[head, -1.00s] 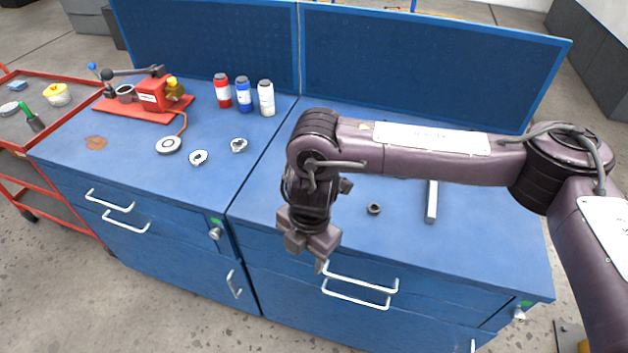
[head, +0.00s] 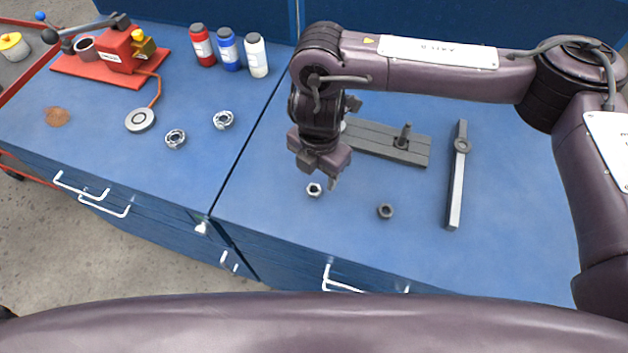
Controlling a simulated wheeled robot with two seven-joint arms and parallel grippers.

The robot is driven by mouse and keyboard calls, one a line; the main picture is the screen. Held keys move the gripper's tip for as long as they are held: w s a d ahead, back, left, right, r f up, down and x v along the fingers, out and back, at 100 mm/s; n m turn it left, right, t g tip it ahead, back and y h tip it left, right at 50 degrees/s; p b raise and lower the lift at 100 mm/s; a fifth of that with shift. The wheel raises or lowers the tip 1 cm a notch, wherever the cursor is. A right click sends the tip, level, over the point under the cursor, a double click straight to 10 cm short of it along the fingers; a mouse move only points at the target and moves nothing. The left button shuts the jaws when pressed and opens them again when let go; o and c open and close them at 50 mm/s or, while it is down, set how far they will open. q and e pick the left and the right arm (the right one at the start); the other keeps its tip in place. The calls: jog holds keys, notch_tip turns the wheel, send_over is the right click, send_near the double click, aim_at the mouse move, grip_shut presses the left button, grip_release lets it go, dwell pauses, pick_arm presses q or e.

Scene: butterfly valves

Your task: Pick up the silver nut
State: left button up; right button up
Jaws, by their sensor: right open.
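A small silver nut (head: 314,189) lies flat on the blue bench top, near the middle of the picture. My right gripper (head: 322,173) points down just above and behind it, with open jaws, and is not holding it. Any gap between the fingertips and the nut is too small to judge. A darker grey nut (head: 385,211) lies to the right of the silver one. My left gripper is out of view.
A long grey bar (head: 455,190) with a ring and a dark slotted plate (head: 375,141) lie behind and right. Two silver ring parts (head: 175,139) (head: 223,120), several bottles (head: 229,50) and a red fixture (head: 118,50) stand left. Bench top around the nuts is clear.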

aim_at(314, 192)
jog(key=f+p, duration=0.2)
jog(key=f, duration=0.1)
jog(key=shift+s+a, duration=0.1)
jog(key=shift+a, duration=0.25)
notch_tip(314, 192, down, 3)
jog(key=shift+r, duration=0.15)
jog(key=shift+w, duration=0.2)
jog(key=c, duration=1.1)
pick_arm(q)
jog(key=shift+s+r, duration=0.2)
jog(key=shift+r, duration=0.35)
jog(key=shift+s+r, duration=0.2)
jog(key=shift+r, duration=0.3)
